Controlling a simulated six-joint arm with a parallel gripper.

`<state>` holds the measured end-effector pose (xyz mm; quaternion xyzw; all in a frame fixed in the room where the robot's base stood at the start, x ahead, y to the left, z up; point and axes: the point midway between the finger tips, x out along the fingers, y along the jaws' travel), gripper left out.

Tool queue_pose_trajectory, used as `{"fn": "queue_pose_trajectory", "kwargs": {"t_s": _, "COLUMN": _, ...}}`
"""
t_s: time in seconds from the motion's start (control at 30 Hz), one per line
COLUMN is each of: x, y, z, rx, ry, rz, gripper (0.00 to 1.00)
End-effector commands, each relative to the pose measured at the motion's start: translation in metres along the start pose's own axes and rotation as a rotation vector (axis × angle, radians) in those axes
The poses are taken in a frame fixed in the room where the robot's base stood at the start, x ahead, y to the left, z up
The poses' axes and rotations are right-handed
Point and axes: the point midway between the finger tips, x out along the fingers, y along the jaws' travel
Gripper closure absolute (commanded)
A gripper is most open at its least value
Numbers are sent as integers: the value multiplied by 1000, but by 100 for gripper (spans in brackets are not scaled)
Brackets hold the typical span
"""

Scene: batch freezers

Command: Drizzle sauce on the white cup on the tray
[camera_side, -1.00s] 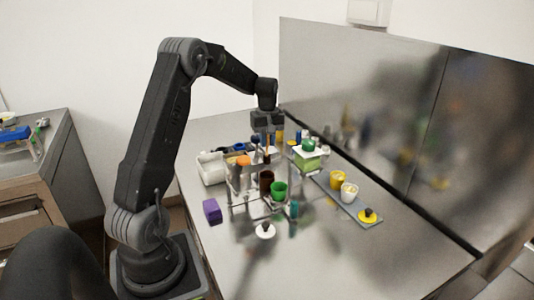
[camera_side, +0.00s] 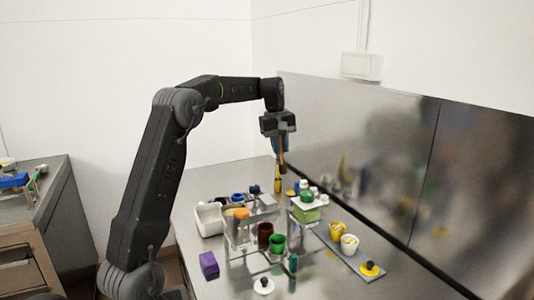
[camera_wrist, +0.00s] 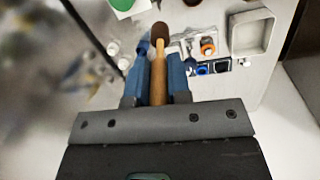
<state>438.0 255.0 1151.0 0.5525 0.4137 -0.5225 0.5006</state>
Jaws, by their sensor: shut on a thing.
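The white cup (camera_side: 349,244) stands upright on the narrow grey tray (camera_side: 356,259) at the right, beside a yellow cup (camera_side: 337,230). My gripper (camera_side: 281,151) is high above the back of the table, left of the tray and well apart from it. It is shut on a wooden-handled ladle (camera_side: 283,168) that hangs down. In the wrist view my blue fingers (camera_wrist: 160,70) close around its tan handle, and its dark brown end (camera_wrist: 160,32) points away. I cannot tell whether sauce is in it. A brown cup (camera_side: 265,231) stands in the metal rack.
The metal rack (camera_side: 238,241) also has a green cup (camera_side: 278,243) by it. A yellow lid (camera_side: 369,270) lies on the tray's near end. A white bin (camera_side: 209,219) is at left.

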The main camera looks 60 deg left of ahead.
Motion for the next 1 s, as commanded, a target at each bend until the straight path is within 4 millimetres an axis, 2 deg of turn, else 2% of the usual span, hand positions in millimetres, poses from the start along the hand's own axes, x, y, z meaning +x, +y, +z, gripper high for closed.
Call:
{"fn": "queue_pose_trajectory", "kwargs": {"t_s": 0.3, "x": 16, "y": 90, "z": 54, "rx": 5, "ry": -27, "rz": 69, "gripper": 100}}
{"fn": "queue_pose_trajectory", "kwargs": {"t_s": 0.5, "x": 22, "y": 132, "z": 89, "rx": 2, "ry": -40, "rz": 108, "gripper": 100}}
{"fn": "queue_pose_trajectory", "kwargs": {"t_s": 0.8, "x": 30, "y": 171, "z": 130, "rx": 1, "ry": -56, "rz": 146, "gripper": 100}}
{"fn": "queue_pose_trajectory", "kwargs": {"t_s": 1.0, "x": 54, "y": 165, "z": 126, "rx": -2, "ry": -61, "rz": 157, "gripper": 100}}
